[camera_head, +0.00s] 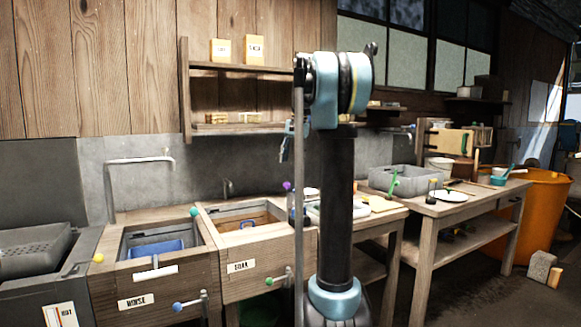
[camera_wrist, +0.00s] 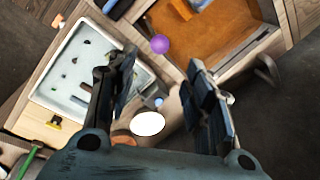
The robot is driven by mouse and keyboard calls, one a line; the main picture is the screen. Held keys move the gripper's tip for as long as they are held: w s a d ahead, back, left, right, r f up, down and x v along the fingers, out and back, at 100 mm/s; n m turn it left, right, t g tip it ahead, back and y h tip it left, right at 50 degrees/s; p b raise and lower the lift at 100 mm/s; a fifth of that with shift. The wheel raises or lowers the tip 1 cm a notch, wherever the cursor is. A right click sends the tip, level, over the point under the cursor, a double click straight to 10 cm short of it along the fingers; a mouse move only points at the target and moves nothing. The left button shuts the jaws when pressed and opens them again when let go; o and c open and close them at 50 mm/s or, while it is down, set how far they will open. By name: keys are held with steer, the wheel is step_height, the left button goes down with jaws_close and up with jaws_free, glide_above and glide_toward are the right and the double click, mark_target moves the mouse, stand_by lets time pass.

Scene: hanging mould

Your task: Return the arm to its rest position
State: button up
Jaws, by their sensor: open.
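My gripper (camera_wrist: 160,72) is open in the wrist view, with two dark fingers spread apart. No object is held between the fingers. It looks down over the worktop. A purple ball (camera_wrist: 160,44) and a white oval thing (camera_wrist: 148,123) show between and below the fingers in the picture. In the head view my arm stands upright in the middle, bent at the top. The gripper is mostly hidden there behind the arm.
A pale tray (camera_wrist: 50,87) with small bits lies left of the fingers. The open SOAK basin (camera_head: 241,267) and RINSE basin (camera_head: 137,302) stand left of my arm. A table (camera_head: 480,212) with a grey bin (camera_head: 405,180) stands right. An orange tub (camera_head: 545,210) stands beyond.

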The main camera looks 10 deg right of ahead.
steer(key=s+a+f+n, duration=0.1)
steer(key=s+f, duration=0.3)
steer(key=s, duration=0.4)
steer(key=s+f+n+h, duration=0.15)
steer(key=s+f, duration=0.25)
steer(key=s, duration=0.5)
steer(key=s+a+f+n+y, duration=0.15)
steer(key=s+f, duration=0.25)
steer(key=s, duration=0.4)
steer(key=s+f+n+h, duration=0.1)
steer(key=s+f+n, duration=0.2)
steer(key=s+f, duration=1.5)
step_height(320, 180, down, 2)
steer(key=shift+d+f+n+t+h, duration=0.15)
steer(key=shift+d+n+t+h, duration=0.2)
steer(key=shift+n+t+h, duration=0.05)
steer(key=shift+w+f, duration=0.2)
steer(key=shift+w, duration=0.2)
